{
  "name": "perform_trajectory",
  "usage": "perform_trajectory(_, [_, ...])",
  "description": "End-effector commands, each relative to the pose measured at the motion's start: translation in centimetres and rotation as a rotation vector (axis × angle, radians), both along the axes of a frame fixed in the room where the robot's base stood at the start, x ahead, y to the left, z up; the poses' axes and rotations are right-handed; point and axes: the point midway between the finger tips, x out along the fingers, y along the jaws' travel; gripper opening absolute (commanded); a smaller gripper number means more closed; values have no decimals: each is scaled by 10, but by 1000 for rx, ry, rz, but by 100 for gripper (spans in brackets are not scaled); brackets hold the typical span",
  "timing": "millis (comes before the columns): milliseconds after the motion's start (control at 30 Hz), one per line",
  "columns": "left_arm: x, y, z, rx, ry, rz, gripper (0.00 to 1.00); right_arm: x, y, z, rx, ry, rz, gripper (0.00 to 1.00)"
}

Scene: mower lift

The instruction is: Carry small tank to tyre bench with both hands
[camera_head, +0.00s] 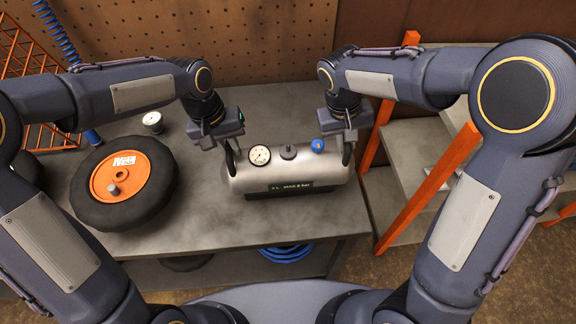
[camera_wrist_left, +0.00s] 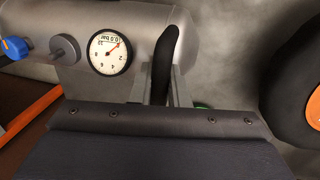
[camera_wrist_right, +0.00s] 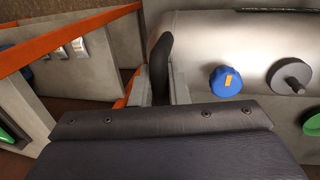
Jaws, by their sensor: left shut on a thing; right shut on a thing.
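The small tank (camera_head: 288,172) is a silver cylinder with a white dial gauge, a grey knob and a blue cap on top. It is at the right front part of the grey tyre bench (camera_head: 240,218); I cannot tell whether it touches the top. My left gripper (camera_head: 228,142) is shut on the tank's left black handle, which also shows in the left wrist view (camera_wrist_left: 166,60). My right gripper (camera_head: 346,140) is shut on the right black handle, seen in the right wrist view (camera_wrist_right: 161,60). The fingertips are partly hidden in the head view.
A black tyre with an orange hub (camera_head: 122,182) lies on the bench to the left, with a small gauge (camera_head: 152,120) behind it. A pegboard wall stands behind. Shelves with orange posts (camera_head: 425,195) stand at the right. A blue hose coil (camera_head: 286,252) is below the bench.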

Motion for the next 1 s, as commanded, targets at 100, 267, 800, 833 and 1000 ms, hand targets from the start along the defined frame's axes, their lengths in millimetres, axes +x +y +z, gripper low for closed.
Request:
perform_trajectory(100, [1,0,1,0,-2,0,0,1,0,1,0,-2,0,0])
perform_trajectory(267, [1,0,3,-2,-5,1,0,1,0,2,0,-4,0,0])
perform_trajectory(800, [1,0,36,-2,-4,1,0,1,0,36,0,-3,1,0])
perform_trajectory(833, [1,0,39,-2,-4,1,0,1,0,39,0,-3,1,0])
perform_trajectory(1000, [1,0,51,-1,-3,1,0,1,0,51,0,-2,0,0])
